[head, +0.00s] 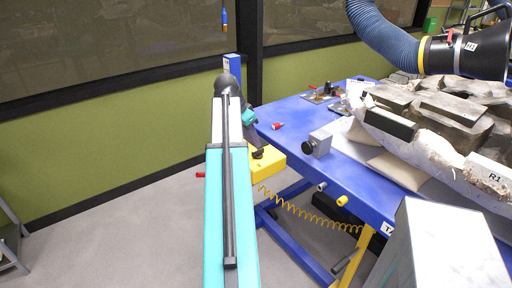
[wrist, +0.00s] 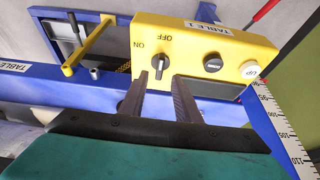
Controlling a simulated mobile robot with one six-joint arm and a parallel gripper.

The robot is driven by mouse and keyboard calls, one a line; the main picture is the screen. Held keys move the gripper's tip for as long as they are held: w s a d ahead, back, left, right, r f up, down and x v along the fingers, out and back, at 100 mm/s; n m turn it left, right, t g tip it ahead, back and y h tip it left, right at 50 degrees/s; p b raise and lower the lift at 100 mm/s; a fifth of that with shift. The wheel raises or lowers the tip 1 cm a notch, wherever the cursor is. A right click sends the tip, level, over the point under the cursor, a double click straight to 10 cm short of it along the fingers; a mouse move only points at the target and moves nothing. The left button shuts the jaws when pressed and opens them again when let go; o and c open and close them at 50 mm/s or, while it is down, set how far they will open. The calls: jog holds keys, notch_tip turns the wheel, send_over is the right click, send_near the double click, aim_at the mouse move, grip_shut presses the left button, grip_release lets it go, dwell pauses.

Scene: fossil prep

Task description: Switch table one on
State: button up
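The yellow control box labelled TABLE 1 (wrist: 215,46) fills the upper middle of the wrist view; its lettering appears upside down. The box also shows in the head view (head: 268,164), at the blue table's near left corner. Its dark rotary switch (wrist: 159,61) sits beside the words ON and OFF. The switch's bar looks upright in the picture, roughly in line with OFF. My gripper (wrist: 159,80) is open and empty, its two fingertips apart on either side just below the switch. I cannot tell whether they touch it. In the head view my arm hides most of the gripper.
A black knob (wrist: 212,63) and a white UP button (wrist: 249,70) sit on the same box, right of the switch. The blue table (head: 290,118) carries a large fossil block (head: 440,150) and a small grey device (head: 317,143). A yellow coiled hose (head: 305,213) hangs below.

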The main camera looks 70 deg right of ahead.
aim_at(258, 150)
jog(key=shift+p+x, duration=0.4)
jog(key=shift+x, duration=2.35)
grip_shut()
